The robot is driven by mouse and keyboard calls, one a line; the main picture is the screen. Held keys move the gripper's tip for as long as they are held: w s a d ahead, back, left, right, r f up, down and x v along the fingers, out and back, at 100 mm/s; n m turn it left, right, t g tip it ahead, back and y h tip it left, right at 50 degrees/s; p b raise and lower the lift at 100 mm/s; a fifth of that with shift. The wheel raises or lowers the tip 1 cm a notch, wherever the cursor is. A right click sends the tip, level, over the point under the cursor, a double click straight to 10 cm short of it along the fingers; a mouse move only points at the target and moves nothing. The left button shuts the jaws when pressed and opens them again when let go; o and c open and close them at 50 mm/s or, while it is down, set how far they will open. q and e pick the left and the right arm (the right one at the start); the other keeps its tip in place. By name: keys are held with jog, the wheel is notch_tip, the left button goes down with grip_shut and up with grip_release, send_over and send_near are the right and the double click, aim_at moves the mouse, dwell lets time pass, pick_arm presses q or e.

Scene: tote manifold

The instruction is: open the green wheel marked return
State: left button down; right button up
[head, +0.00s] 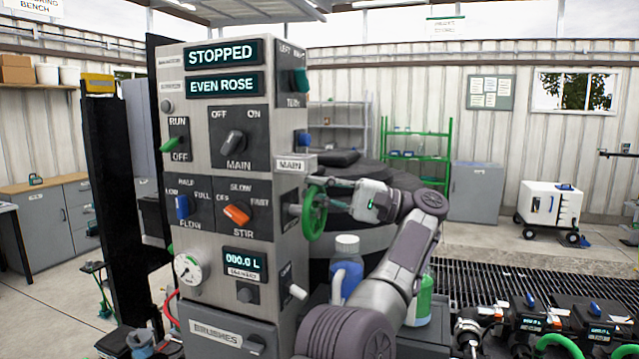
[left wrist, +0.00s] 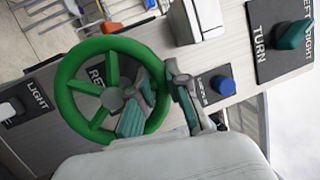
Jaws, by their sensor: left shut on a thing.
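The green wheel (head: 316,222) sits on the right side of the grey control column. In the left wrist view the spoked wheel (left wrist: 112,97) faces me, with a dark label (left wrist: 97,76) behind it; only its first letters, "RE", show. My left gripper (head: 332,190) reaches it from the right. In the left wrist view my left gripper (left wrist: 163,102) is shut on the wheel's rim, with one finger inside the ring over the spokes and the other outside. My right gripper cannot be made out.
The control column (head: 216,130) carries a "STOPPED" display (head: 222,53) and several knobs. A blue knob (left wrist: 222,86) and a green "TURN" knob (left wrist: 294,35) sit close to the wheel. A blue bottle (head: 347,268) stands below my left arm.

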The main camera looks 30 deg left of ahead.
pick_arm(q)
jog(key=shift+s+r+n, duration=0.1)
jog(key=shift+s+n, duration=0.1)
jog(key=shift+n, duration=0.4)
jog(key=c, duration=1.4)
grip_release()
jog(key=shift+a, duration=0.1)
